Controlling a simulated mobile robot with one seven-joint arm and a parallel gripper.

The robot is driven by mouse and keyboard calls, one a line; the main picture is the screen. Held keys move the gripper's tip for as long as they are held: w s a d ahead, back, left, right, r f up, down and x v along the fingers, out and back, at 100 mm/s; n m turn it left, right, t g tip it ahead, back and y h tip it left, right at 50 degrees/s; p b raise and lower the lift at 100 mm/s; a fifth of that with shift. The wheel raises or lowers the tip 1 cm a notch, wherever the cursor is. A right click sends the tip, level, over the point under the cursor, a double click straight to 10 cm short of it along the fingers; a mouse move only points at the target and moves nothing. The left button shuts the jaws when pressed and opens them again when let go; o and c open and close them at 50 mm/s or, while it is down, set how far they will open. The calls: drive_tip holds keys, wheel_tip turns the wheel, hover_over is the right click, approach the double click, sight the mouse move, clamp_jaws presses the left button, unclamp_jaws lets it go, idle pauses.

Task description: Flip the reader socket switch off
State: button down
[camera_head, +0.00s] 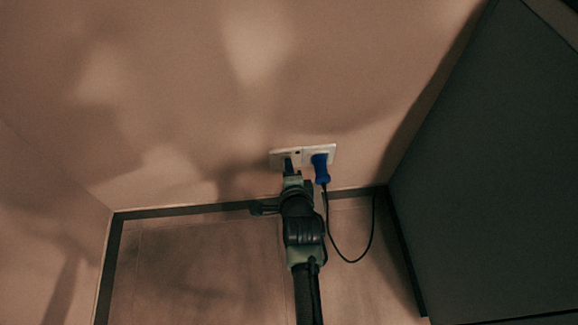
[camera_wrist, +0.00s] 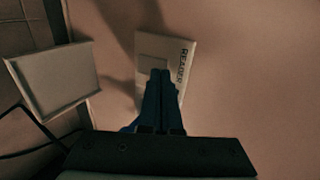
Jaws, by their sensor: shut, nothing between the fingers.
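The white wall socket (camera_head: 328,149) is low on the wall in the head view. A blue plug (camera_head: 320,168) sits in its right part. My gripper (camera_head: 288,163) is at the socket's left part, left of the plug. In the wrist view, a pale plate marked READER (camera_wrist: 180,50) is on the wall, with a raised squarish part (camera_wrist: 151,45) on it. My gripper (camera_wrist: 161,72) is shut and empty, its tips in front of the plate's lower part, hiding some of it. I cannot tell whether the tips touch it, nor the switch's position.
A black cable (camera_head: 357,260) loops down from the plug to the floor. A large dark grey cabinet (camera_head: 490,180) stands at the right. A dark skirting strip (camera_head: 180,210) runs below the socket. In the wrist view, a pale box (camera_wrist: 55,78) is at the left.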

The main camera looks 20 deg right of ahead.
drive_tip(key=shift+r, duration=0.15)
drive_tip(key=shift+r+p, duration=0.7)
drive_tip(key=shift+p, duration=0.25)
drive_tip(key=shift+s, duration=0.1)
